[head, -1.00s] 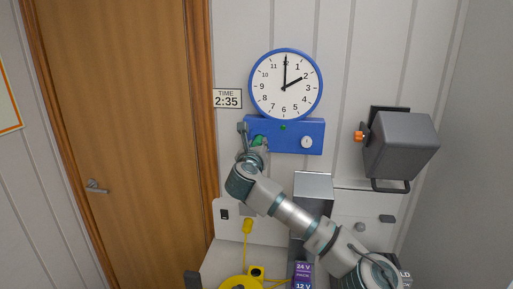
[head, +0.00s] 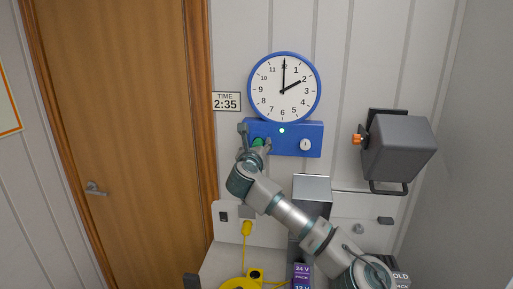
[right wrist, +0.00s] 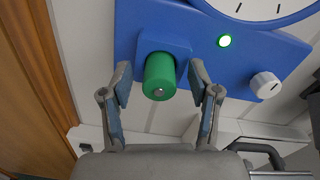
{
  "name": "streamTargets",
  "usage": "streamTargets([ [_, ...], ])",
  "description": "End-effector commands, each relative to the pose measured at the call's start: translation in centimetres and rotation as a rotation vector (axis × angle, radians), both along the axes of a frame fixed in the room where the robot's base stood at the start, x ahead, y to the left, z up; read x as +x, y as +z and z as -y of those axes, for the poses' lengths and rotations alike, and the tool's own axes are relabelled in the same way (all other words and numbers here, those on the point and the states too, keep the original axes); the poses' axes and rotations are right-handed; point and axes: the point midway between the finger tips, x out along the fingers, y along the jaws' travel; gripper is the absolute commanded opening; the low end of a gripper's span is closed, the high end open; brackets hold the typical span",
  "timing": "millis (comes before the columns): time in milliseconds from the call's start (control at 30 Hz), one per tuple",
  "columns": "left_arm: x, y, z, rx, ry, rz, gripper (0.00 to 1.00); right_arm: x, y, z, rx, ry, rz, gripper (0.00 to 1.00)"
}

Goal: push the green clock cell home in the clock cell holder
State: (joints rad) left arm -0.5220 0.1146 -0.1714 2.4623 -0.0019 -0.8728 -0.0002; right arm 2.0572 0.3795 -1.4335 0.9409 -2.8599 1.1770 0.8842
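The green clock cell (right wrist: 160,76) sits in the clock cell holder (right wrist: 165,45), a blue collar on the left of the blue box under the clock. Its end with a small grey contact sticks out towards me. In the head view the cell (head: 257,142) is partly hidden by my gripper. My right gripper (right wrist: 160,84) is open, with one finger on each side of the cell and a gap at both sides. It also shows in the head view (head: 255,139). My left gripper is in neither view.
A green lamp (right wrist: 224,41) glows on the box, left of a white knob (right wrist: 265,85). The wall clock (head: 284,88) is above, beside a sign reading 2:35 (head: 226,101). A grey box-shaped device (head: 402,147) juts from the wall at right.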

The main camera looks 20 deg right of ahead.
Motion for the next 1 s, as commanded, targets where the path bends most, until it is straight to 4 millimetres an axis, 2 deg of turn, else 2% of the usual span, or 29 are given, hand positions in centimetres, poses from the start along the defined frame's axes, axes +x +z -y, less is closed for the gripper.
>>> streamTargets([
  [267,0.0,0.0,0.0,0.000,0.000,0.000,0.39,-1.0,0.0,-0.7,-0.001,0.003,0.000,0.61],
  [700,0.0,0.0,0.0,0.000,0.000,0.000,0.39,-8.3,-0.1,-5.1,-0.001,0.003,0.000,0.61],
  [833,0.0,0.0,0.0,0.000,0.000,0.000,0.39,-9.6,-0.1,-5.8,0.000,0.002,0.000,0.61],
  [1000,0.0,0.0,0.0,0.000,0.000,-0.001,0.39,-10.2,-0.1,-6.1,0.000,0.000,-0.001,0.61],
])
